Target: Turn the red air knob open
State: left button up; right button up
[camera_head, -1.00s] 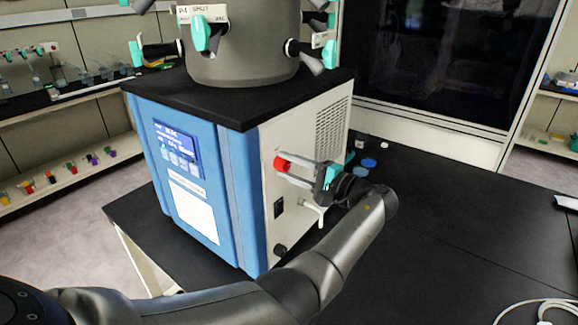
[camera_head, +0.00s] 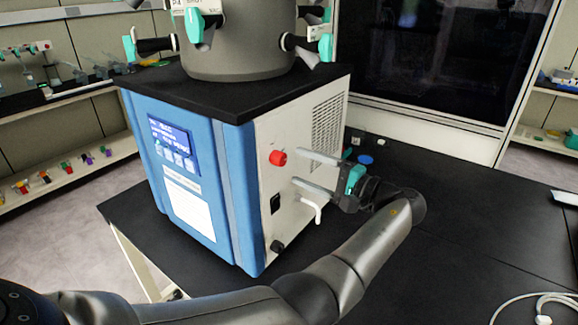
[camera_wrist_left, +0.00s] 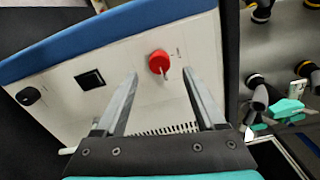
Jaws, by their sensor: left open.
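The red air knob (camera_head: 277,158) is on the white side panel of the blue freeze dryer (camera_head: 232,185). In the left wrist view the red knob (camera_wrist_left: 158,62) shows between and beyond the two fingertips, with a small pale stem or pointer below it. My left gripper (camera_head: 298,166) is open and empty, its fingers pointing at the panel. The fingertips are to the right of the knob in the head view and do not appear to touch it. The left gripper (camera_wrist_left: 159,74) also shows in the wrist view. My right gripper is not in view.
A black switch (camera_head: 276,204), a black round fitting (camera_head: 278,247) and a white spout (camera_head: 314,208) are on the same panel. A grey chamber with teal-handled valves (camera_head: 240,45) stands on top. The black bench (camera_head: 470,215) is mostly clear at right.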

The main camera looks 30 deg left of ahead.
pick_arm(q)
jog(key=d+b, duration=0.2)
jog(key=d, duration=0.7)
jog(key=shift+s+d+b, duration=0.3)
jog(key=shift+s+d, duration=0.1)
